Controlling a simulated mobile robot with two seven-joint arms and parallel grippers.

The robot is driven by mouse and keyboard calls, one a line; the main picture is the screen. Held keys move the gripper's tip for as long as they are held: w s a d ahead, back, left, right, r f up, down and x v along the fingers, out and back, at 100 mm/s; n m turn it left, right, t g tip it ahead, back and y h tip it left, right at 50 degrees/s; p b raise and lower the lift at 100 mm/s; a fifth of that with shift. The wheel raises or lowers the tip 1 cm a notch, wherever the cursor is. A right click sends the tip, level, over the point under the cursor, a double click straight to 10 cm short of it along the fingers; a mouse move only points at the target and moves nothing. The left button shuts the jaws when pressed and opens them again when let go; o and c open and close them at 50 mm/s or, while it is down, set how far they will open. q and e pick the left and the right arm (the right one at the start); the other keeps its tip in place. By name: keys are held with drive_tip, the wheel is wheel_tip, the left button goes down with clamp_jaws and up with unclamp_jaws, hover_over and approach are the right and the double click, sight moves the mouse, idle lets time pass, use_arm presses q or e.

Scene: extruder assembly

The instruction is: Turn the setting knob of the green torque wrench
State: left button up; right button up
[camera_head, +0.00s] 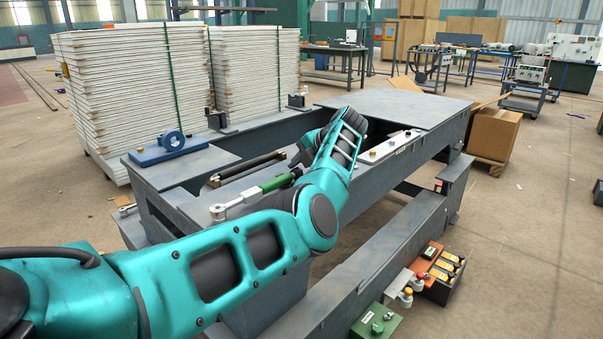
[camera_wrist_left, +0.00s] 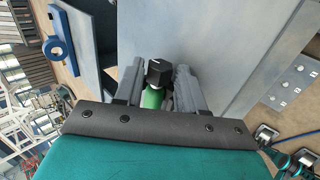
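The green torque wrench (camera_head: 275,183) lies on the grey workbench, its ratchet head (camera_head: 219,211) toward the lower left. In the left wrist view its green handle (camera_wrist_left: 153,98) ends in a black setting knob (camera_wrist_left: 160,72). My left gripper (camera_wrist_left: 160,78) is at this end, with one grey finger on each side of the knob. The fingers look open, with narrow gaps beside the knob; contact cannot be made out. My right gripper is not in view.
The workbench (camera_head: 420,105) has a recessed middle and raised plates. A blue bearing block (camera_head: 171,146) stands on its left plate. A pale strip with small brass fittings (camera_head: 390,146) lies to the right of my wrist. Control boxes (camera_head: 376,322) sit at the lower right.

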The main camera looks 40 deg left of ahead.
use_arm(q)
drive_tip(key=shift+c, duration=0.4)
clamp_jaws()
drive_tip(key=shift+d+f+y, duration=0.15)
drive_tip(key=shift+f+y, duration=0.05)
drive_tip(key=shift+y, duration=0.6)
drive_tip(key=shift+f+y, duration=0.2)
drive_tip(key=shift+y, duration=0.6)
drive_tip(key=shift+y+b, duration=0.3)
drive_tip(key=shift+y, duration=0.2)
drive_tip(key=shift+o, duration=0.4)
unclamp_jaws()
